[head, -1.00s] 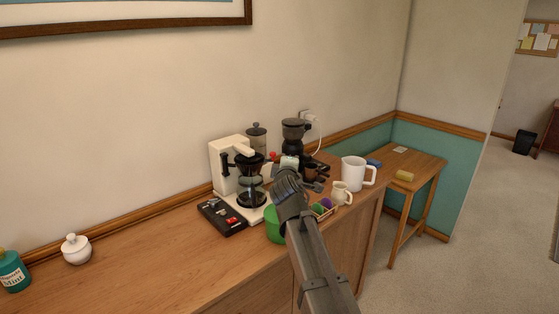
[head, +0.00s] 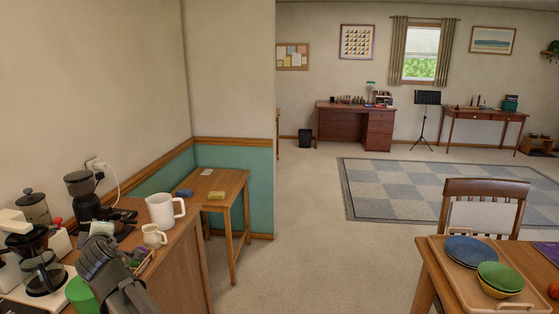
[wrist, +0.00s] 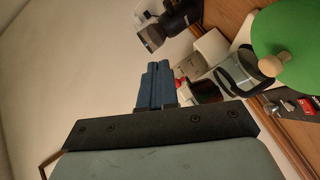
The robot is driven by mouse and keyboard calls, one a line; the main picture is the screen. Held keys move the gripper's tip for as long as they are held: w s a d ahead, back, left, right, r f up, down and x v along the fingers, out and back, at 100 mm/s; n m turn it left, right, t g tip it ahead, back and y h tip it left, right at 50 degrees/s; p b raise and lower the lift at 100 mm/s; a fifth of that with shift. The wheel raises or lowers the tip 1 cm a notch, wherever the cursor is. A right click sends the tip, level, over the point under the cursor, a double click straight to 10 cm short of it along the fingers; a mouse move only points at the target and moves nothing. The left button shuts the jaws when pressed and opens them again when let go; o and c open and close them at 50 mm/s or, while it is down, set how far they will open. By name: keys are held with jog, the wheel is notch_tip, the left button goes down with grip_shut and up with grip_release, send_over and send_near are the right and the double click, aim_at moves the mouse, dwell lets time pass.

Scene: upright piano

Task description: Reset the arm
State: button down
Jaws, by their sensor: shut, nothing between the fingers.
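My gripper (wrist: 153,70) shows in the wrist view with its two blue fingers together and nothing between them. In the head view my grey arm (head: 108,268) reaches over the wooden counter (head: 190,262) at the lower left, and the fingers cannot be made out there. The arm is beside a green container (head: 80,294) and in front of the coffee maker (head: 42,268). In the wrist view the fingers point toward the wall, with the glass carafe (wrist: 240,75) and a green round lid with a wooden knob (wrist: 290,40) to their right.
A black grinder (head: 84,202), a white pitcher (head: 162,210) and a cream jug (head: 153,236) stand close to the arm. A small side table (head: 234,183) is beyond the counter. A dining table with a tray (head: 447,262) is at the lower right. Open carpet lies between.

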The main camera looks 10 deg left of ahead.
jog(key=s+d+f+m+g+h, duration=0.3)
jog(key=d+f+m, duration=0.15)
jog(key=f, duration=0.55)
jog(key=s+d+f+m+g+h, duration=0.2)
jog(key=s+d+f+m+h, duration=0.3)
jog(key=f, duration=0.6)
jog(key=d+f+m+g+h, duration=0.2)
jog(key=d+f+m+g, duration=0.25)
jog(key=d+f, duration=2.05)
jog(key=s+d+f+m+g+h, duration=0.15)
jog(key=s+d+f, duration=0.25)
jog(key=d+f, duration=0.45)
jog(key=s+d+f+m+g, duration=0.1)
jog(key=s+d+f+g, duration=0.35)
jog(key=d, duration=0.75)
jog(key=s+d+f+m+g, duration=0.1)
jog(key=s+d+f+m, duration=0.1)
jog(key=s+d+f, duration=0.2)
jog(key=s+d+f+m+g+y, duration=0.1)
jog(key=s+d+f+m, duration=0.2)
jog(key=s+d, duration=0.5)
jog(key=shift+d+f, duration=0.9)
jog(key=shift+d, duration=1.3)
jog(key=shift+m+g, duration=0.25)
